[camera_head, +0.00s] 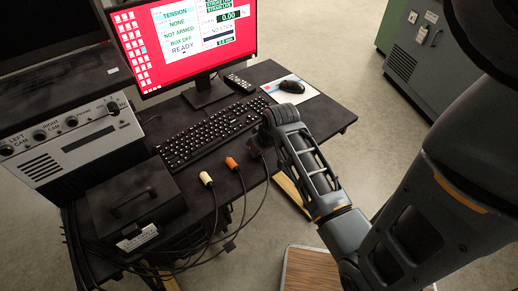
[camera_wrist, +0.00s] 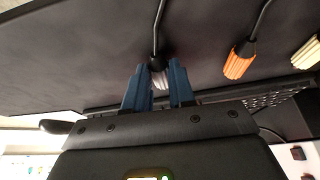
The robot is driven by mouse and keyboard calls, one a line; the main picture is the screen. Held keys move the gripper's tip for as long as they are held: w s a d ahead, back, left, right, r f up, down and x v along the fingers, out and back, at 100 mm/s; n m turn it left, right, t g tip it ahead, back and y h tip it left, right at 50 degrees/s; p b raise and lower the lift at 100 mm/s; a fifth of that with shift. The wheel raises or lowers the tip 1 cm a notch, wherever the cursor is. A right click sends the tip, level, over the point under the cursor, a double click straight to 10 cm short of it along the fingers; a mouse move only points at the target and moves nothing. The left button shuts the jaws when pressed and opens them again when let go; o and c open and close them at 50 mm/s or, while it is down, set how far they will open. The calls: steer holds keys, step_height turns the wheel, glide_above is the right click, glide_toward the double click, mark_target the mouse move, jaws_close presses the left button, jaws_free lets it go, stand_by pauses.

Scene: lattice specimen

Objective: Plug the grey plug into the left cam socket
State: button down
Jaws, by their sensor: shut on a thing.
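The grey plug (camera_wrist: 160,79) sits between the two blue fingers of my gripper (camera_wrist: 159,90) in the wrist view, with its dark cable running up from it. My gripper is shut on it. In the head view my gripper (camera_head: 262,143) is at the right part of the desk, beside the keyboard, and the plug is mostly hidden there. The grey panel box (camera_head: 85,148) at the left carries a row of round dark sockets. The "LEFT CAM" label is at its left end, near a socket (camera_head: 40,135); which socket it marks is hard to tell.
An orange plug (camera_head: 231,163) and a white plug (camera_head: 206,179) lie with their cables along the desk's front edge. A black box with a handle (camera_head: 135,198) stands before the panel. The keyboard (camera_head: 210,133), monitor (camera_head: 185,45) and mouse (camera_head: 292,87) occupy the desk.

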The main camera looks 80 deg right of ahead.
steer(key=shift+r, duration=2.5)
stand_by(0.4)
